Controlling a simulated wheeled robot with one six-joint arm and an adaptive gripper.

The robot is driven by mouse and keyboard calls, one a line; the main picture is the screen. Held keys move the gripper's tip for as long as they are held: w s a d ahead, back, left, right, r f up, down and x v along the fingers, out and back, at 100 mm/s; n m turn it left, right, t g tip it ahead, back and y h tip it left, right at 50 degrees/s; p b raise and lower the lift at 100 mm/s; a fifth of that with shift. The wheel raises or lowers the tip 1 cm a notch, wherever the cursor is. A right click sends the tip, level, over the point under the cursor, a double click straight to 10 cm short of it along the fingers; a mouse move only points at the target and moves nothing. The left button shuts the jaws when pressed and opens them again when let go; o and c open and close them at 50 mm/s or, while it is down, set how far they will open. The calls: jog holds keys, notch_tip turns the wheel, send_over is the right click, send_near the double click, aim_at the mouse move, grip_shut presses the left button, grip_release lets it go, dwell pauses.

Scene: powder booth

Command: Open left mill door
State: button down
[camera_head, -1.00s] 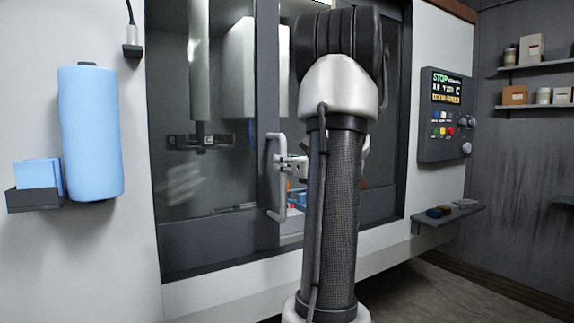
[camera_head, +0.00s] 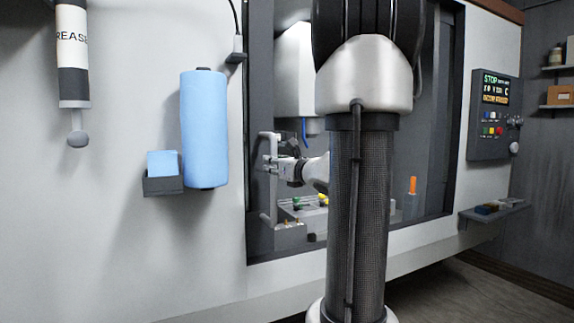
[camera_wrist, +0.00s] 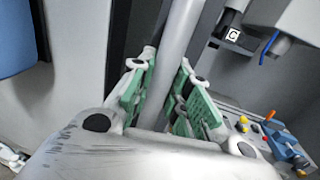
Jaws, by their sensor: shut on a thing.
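The mill's left door shows as a dark frame edge with a light grey vertical bar handle (camera_head: 266,180) at the left side of the mill opening. My gripper (camera_head: 268,163) is at the middle of this handle, with the arm reaching in from the right. In the wrist view the handle (camera_wrist: 178,55) passes between the two green-padded fingers of my gripper (camera_wrist: 163,98), which are shut on it. The opening to the right of the handle shows the mill's inside. My arm hides part of the opening's middle.
A blue roll (camera_head: 204,130) and a small bin with blue cloths (camera_head: 163,184) hang on the wall left of the opening. A control panel (camera_head: 492,115) and a small shelf (camera_head: 494,213) are at the right. A work table with fittings (camera_head: 303,209) is inside the mill.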

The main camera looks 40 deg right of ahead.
jog(key=shift+w+a, duration=0.2)
jog(key=shift+a, duration=0.75)
jog(key=c, duration=1.3)
grip_release()
jog(key=shift+s+d, duration=0.1)
jog(key=shift+s, duration=0.05)
jog(key=s, duration=1.1)
jog(key=shift+s+a, duration=0.3)
jog(key=shift+s, duration=0.05)
